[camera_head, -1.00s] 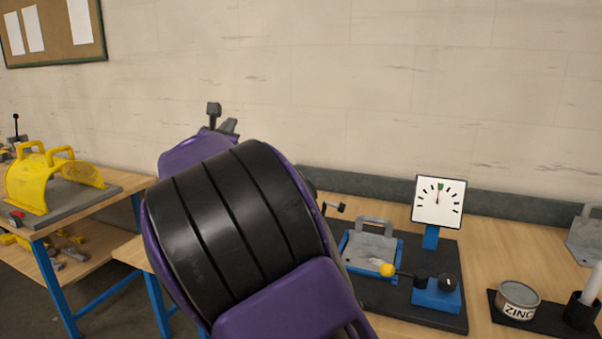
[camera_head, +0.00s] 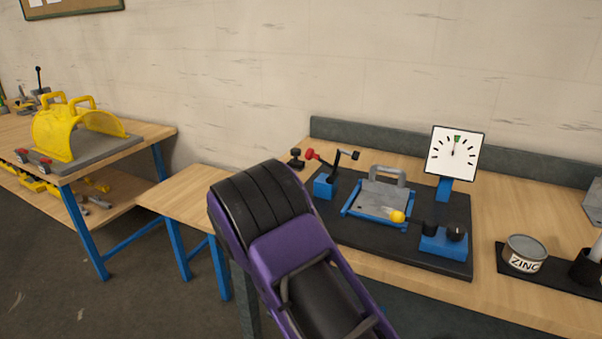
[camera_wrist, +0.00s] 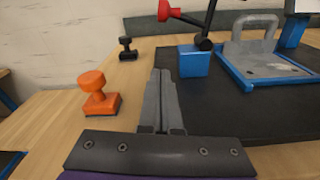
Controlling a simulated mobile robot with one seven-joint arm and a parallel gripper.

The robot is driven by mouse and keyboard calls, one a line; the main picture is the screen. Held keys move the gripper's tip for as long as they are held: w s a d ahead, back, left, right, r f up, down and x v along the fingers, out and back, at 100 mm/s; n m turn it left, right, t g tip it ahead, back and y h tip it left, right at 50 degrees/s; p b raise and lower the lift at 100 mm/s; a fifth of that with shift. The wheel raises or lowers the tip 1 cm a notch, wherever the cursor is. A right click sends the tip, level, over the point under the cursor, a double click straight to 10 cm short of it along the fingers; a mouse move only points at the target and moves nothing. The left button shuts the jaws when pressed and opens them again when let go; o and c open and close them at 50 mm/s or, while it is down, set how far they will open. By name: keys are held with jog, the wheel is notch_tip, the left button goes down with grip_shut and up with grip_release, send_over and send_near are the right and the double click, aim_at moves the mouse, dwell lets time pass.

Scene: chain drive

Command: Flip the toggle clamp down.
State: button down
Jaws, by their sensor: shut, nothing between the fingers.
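The toggle clamp sits on a blue block (camera_head: 324,184) at the left end of the dark base plate. Its red-tipped handle (camera_head: 311,154) points up and to the left, and a dark arm with a grey end (camera_head: 348,155) sticks up to its right. In the wrist view the red knob (camera_wrist: 166,10) and blue block (camera_wrist: 194,62) are ahead, partly cut off at the top. My gripper (camera_wrist: 161,76) is shut and empty, in front of and left of the block, apart from the clamp. In the head view my purple arm hides the gripper.
An orange stamp (camera_wrist: 97,92) and a black stamp (camera_wrist: 126,48) stand left of the base plate. A grey plate with a handle (camera_head: 384,193) lies in a blue frame. A yellow-knobbed lever (camera_head: 397,216), dial gauge (camera_head: 454,153) and ZINC tin (camera_head: 524,254) are further right.

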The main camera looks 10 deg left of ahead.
jog(key=x, duration=1)
jog(key=shift+w+d+r, duration=0.1)
jog(key=shift+w, duration=0.05)
jog(key=r, duration=0.2)
jog(key=shift+w+d+r, duration=0.1)
jog(key=shift+d+r, duration=0.15)
jog(key=shift+r, duration=0.1)
jog(key=shift+w+d+r, duration=0.15)
jog(key=shift+r, duration=0.3)
jog(key=shift+m, duration=0.4)
jog(key=shift+d+r, duration=0.1)
jog(key=shift+r, duration=0.05)
jog(key=shift+m+b, duration=0.3)
